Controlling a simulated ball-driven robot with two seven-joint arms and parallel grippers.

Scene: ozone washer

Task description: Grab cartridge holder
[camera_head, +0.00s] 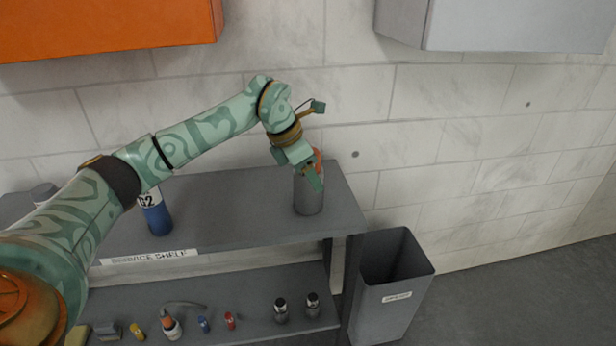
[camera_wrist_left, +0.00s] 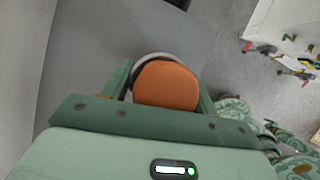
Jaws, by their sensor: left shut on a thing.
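The cartridge holder appears to be the grey cylinder (camera_head: 308,192) with an orange top, standing upright at the right end of the upper shelf (camera_head: 250,215). My left gripper (camera_head: 314,176) reaches down over it from above, with its fingers at the cylinder's top. In the left wrist view the round orange top (camera_wrist_left: 166,85) sits between the two fingers of the left gripper (camera_wrist_left: 160,88), which is shut on it. A pale rim shows around part of the orange top. The cylinder's lower body is hidden in the wrist view. My right gripper is in neither view.
A blue bottle marked G2 (camera_head: 155,214) stands on the same shelf, left of the cylinder. Several small bottles, including a red one (camera_head: 230,321), stand on the lower shelf. A grey bin (camera_head: 397,290) is at the right. An orange cabinet (camera_head: 110,25) and a grey cabinet (camera_head: 515,25) hang above.

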